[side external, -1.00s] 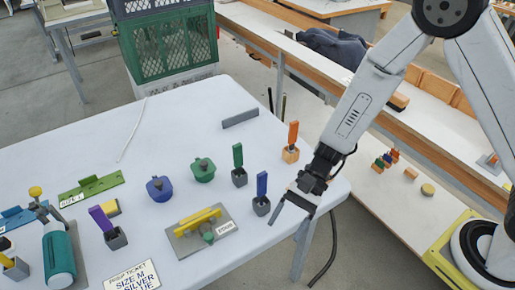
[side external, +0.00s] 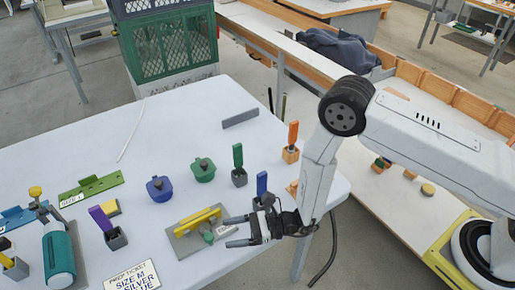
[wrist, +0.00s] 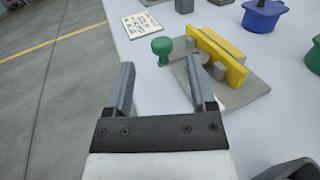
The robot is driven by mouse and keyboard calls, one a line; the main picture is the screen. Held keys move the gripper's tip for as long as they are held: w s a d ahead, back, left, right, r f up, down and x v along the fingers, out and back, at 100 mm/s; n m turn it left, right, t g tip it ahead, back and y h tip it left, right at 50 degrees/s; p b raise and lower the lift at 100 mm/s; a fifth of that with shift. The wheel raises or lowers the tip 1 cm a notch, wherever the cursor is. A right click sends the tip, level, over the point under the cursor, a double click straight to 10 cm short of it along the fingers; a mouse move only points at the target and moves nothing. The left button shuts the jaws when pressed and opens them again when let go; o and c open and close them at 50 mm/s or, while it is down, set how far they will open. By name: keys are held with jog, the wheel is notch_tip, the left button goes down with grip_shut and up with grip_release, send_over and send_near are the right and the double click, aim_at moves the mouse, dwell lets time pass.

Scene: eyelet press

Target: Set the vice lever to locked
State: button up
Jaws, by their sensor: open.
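The vice is a grey plate (side external: 184,246) with a yellow jaw bar (side external: 200,218) across it. A green round knob, seemingly the lever's end (side external: 208,237), stands at its near side. No contact with the knob shows. The gripper partly hides the plate's right end and its label.
A blue-handled tool in a grey block (side external: 262,186) stands close behind my gripper. Blue (side external: 160,188) and green (side external: 203,170) lidded pots stand behind the vice. A prep ticket (side external: 133,277) lies at the front. A teal bottle-shaped item (side external: 59,258) is at left.

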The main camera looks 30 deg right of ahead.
aim_at(207, 233)
jog(key=shift+x, duration=3.9)
grip_shut()
